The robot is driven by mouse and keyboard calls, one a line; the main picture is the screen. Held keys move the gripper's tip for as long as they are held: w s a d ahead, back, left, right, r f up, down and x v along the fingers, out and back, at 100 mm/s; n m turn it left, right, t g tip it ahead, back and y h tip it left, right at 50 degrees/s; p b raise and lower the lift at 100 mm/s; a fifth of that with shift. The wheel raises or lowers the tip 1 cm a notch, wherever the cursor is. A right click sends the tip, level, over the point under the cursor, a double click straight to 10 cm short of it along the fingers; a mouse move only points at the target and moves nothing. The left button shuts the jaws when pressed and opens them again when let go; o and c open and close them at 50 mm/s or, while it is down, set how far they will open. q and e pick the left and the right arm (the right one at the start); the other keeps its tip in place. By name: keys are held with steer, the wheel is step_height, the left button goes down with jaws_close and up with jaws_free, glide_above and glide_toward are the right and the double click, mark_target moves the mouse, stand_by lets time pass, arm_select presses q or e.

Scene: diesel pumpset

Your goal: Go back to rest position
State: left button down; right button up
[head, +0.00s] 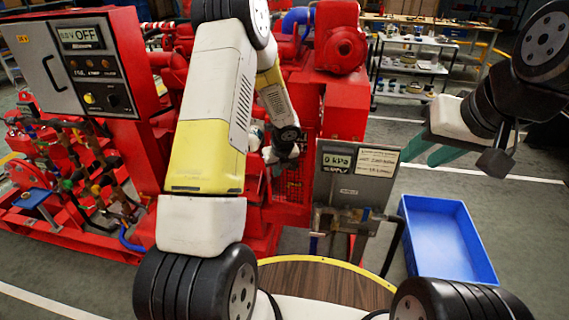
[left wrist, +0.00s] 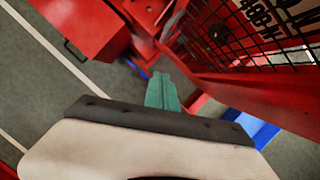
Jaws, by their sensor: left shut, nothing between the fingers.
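My left arm reaches forward over the middle of the head view. Its gripper (head: 278,167) is small and partly covered by the arm, in front of the red pumpset. In the left wrist view the teal fingers (left wrist: 163,92) are together and empty, with the red frame and black mesh guard close by. My right gripper (head: 432,150) hangs in the air at the upper right of the head view. Its teal fingers look spread apart, with nothing seen between them.
The red pumpset (head: 345,100) and control box (head: 75,65) fill the left and middle. A gauge panel (head: 357,175) stands right of the left gripper. A blue bin (head: 445,240) lies on the floor, lower right. A shelf cart (head: 412,68) stands behind.

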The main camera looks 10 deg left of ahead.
arm_select(q)
steer(key=s+a+r+n+t, duration=0.1)
steer(key=s+r+n, duration=0.5)
steer(key=r, duration=0.5)
steer(key=s+r+n, duration=0.5)
steer(key=r+n, duration=0.2)
steer(key=r, duration=0.5)
steer(key=s+d+r+n+h, duration=0.2)
steer(key=s+r+n, duration=0.3)
steer(key=s+n, duration=0.3)
steer(key=s+d+r+n+t+h, duration=0.1)
steer(key=s+r+n, duration=0.4)
steer(key=s, duration=0.7)
steer(key=d+n+h, duration=0.1)
steer(key=d+n, duration=0.1)
steer(key=shift+d+r+n+t, duration=0.2)
steer(key=shift+d+n+t, duration=0.1)
steer(key=shift+d+n, duration=0.1)
